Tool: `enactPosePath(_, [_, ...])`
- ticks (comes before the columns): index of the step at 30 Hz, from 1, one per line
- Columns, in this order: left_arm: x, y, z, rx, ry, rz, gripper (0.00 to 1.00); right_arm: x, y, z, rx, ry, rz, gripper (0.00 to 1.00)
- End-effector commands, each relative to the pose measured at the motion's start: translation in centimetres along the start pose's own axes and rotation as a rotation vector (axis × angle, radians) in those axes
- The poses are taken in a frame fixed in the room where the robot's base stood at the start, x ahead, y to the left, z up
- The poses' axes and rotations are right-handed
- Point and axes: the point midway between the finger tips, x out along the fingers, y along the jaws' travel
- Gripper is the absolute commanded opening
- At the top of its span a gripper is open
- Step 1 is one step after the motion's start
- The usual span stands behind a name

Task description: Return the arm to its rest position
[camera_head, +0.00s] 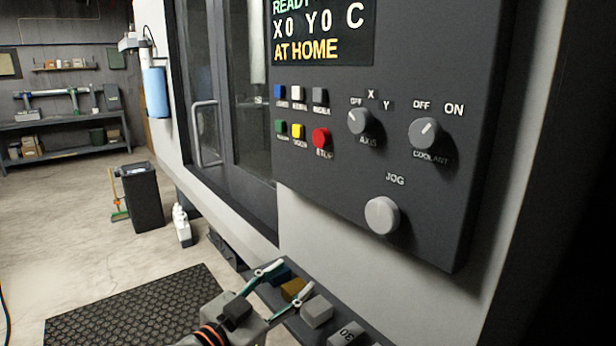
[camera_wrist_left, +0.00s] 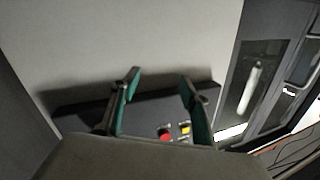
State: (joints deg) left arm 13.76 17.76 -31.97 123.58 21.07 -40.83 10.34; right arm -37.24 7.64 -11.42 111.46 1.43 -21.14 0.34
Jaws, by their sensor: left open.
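My left gripper (camera_head: 288,281) is in the lower middle of the head view, below the control panel (camera_head: 440,225). Its two green-edged fingers are spread apart with nothing held between them. In the left wrist view the same open fingers (camera_wrist_left: 160,80) stand in front of a pale wall and a dark panel. A red button (camera_wrist_left: 166,133) and a yellow button (camera_wrist_left: 185,128) show low between them. My right gripper is not in view.
A dark ledge with several blocks, one light grey (camera_head: 316,311), lies by the left fingers. The panel carries a jog knob (camera_head: 382,215). A door handle (camera_head: 205,133) sticks out at left. A black mat (camera_head: 130,312) and a bin (camera_head: 142,197) are on the floor.

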Motion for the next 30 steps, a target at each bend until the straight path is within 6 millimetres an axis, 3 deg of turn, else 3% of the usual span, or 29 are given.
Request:
enactPosePath(1, [-0.8, 0.1, 3.5, -0.038, -0.043, -0.023, 0.45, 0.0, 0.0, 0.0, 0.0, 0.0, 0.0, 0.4])
enactPosePath(8, [-6.2, 1.1, 17.1, -0.139, -0.224, -0.127, 0.45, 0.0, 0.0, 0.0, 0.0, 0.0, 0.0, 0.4])
enactPosePath(12, [-11.6, 2.8, 25.1, -0.179, -0.35, -0.182, 0.45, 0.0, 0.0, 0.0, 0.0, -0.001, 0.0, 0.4])
enactPosePath(18, [-20.3, 6.0, 34.0, -0.208, -0.523, -0.236, 0.45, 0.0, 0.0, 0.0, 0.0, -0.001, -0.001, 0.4])
enactPosePath(24, [-26.2, 8.2, 38.3, -0.213, -0.626, -0.259, 0.45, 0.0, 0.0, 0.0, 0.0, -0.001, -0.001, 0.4])
enactPosePath(25, [-26.6, 8.4, 38.6, -0.212, -0.634, -0.26, 0.43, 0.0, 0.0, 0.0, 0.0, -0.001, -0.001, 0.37])
enactPosePath(26, [-27.0, 8.6, 38.8, -0.213, -0.64, -0.261, 0.35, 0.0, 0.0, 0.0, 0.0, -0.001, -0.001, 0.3])
enactPosePath(27, [-27.3, 8.7, 39.0, -0.212, -0.645, -0.262, 0.28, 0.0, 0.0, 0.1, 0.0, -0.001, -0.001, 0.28])
enactPosePath(30, [-27.6, 8.7, 39.1, -0.212, -0.649, -0.264, 0.28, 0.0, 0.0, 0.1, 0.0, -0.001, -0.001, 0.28])
